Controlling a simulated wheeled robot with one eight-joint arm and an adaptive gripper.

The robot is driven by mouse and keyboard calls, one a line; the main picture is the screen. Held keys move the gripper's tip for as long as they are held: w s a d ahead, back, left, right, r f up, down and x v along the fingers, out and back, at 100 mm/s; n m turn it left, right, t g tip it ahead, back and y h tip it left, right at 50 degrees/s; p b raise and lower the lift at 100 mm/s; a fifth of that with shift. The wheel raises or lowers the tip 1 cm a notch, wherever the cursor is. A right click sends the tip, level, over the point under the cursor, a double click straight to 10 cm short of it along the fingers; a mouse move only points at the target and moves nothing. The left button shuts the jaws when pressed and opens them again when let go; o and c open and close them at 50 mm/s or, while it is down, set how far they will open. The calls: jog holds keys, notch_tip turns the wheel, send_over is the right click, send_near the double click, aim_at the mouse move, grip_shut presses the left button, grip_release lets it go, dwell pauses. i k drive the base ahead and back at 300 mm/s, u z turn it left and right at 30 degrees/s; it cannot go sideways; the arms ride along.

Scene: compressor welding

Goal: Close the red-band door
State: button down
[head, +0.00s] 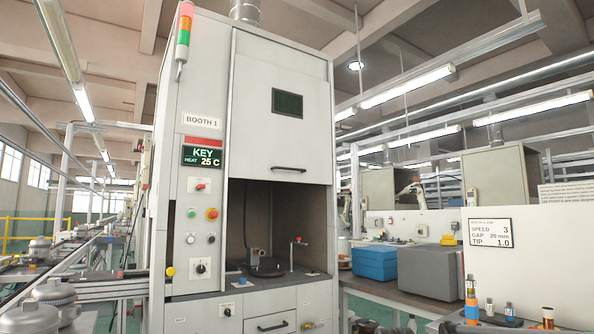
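Booth 1 (190,150) is a tall grey cabinet in the middle-left of the head view. Its front door panel (255,130) is raised, with a small dark window (287,103) and a black bar handle (288,169) near its lower edge. Below it the chamber (250,215) is open, and a dark round fixture (264,268) and a small block-like device (257,257) show inside. I see no red band on this panel, so I cannot tell whether it is the red-band door. My gripper is not in view.
The booth's left column has a display (203,157), buttons and a key switch (200,268). A drawer (270,324) lies below the chamber. Silver canisters (54,291) stand at left.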

aim_at(281, 124)
jog(key=u, duration=0.05)
jog(key=i, duration=1)
jog(key=z, duration=0.05)
